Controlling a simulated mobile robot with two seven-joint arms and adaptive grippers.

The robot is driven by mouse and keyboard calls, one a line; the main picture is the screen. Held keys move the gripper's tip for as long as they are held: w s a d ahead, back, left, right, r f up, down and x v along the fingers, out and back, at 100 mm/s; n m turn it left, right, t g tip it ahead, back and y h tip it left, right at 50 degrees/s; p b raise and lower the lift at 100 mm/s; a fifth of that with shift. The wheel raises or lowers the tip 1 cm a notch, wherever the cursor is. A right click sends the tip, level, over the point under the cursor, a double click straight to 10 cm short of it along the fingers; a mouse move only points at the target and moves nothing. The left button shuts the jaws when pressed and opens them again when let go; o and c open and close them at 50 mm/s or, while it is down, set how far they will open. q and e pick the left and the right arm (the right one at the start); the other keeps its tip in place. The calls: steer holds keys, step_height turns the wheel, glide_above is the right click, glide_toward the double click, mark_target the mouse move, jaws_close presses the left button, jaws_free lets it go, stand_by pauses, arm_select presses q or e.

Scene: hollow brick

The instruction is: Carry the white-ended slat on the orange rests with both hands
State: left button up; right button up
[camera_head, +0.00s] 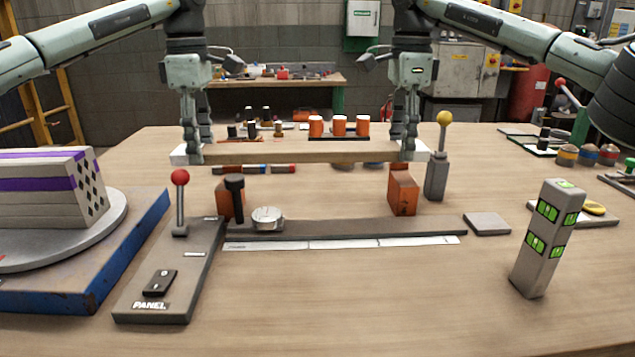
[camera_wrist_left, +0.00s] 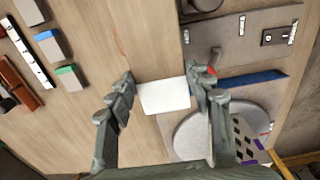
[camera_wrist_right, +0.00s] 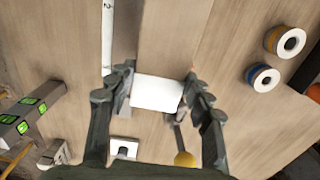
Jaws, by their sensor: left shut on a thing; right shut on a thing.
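The slat (camera_head: 300,152) is a long wooden bar with white ends, held level above the table in the head view. My left gripper (camera_head: 193,152) is shut on its left white end, which shows between the fingers in the left wrist view (camera_wrist_left: 165,95). My right gripper (camera_head: 405,148) is shut on its right white end, seen in the right wrist view (camera_wrist_right: 157,93). The orange rests stand below the slat: the right one (camera_head: 403,194) is clear to see, and the left one (camera_head: 224,203) is partly hidden behind a dark post. The slat appears apart from both.
A red-knobbed lever panel (camera_head: 170,270) and a blue platform with a turntable (camera_head: 110,225) are at the left. A yellow-knobbed lever (camera_head: 437,175) stands near the right rest. A grey block with green markings (camera_head: 546,240) stands front right. The front middle table is clear.

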arm_select(q)
steer(key=shift+w+f, duration=0.25)
arm_select(e)
steer(key=shift+w+f, duration=0.25)
